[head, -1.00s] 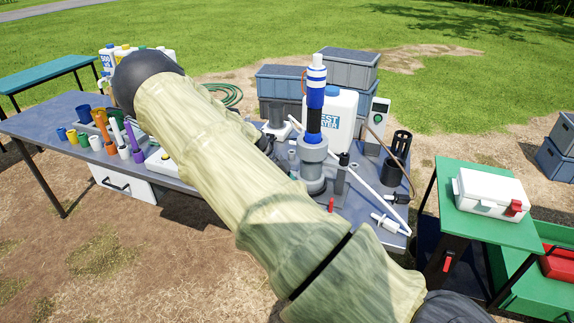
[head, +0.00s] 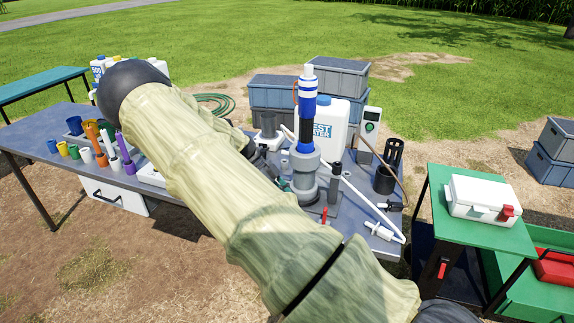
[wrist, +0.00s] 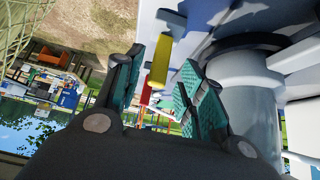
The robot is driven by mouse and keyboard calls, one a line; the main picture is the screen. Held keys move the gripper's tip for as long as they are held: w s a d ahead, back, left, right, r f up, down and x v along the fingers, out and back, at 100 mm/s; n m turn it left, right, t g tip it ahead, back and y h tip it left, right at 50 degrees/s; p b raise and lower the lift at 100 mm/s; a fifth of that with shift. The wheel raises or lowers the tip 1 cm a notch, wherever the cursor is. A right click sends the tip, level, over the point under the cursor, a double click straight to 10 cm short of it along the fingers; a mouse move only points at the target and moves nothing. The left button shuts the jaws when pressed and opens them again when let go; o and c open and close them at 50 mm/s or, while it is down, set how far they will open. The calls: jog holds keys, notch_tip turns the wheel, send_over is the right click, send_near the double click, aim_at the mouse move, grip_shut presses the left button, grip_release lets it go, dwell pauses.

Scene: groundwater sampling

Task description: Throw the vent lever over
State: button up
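In the wrist view my gripper (wrist: 155,90) is open, with teal pads on both fingers. A yellow bar (wrist: 158,62) shows between the fingertips, apart from both pads; a thin red piece (wrist: 146,91) shows just below it. I cannot tell for sure which of these is the vent lever. A thick grey pipe body (wrist: 245,90) stands close to the right finger. In the head view, the grey pipe fitting (head: 304,172) with a blue and white column (head: 307,110) stands on the table. A small red handle (head: 324,215) shows at its foot. My arm hides most of the gripper there.
The grey table (head: 350,220) also holds a white water container (head: 330,125), a black slotted holder (head: 388,168), a white tube (head: 370,200) and several coloured tubes at left. A green stand (head: 470,225) with a white case (head: 483,198) is at right.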

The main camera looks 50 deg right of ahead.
jog(key=v, duration=1)
dwell(0.3)
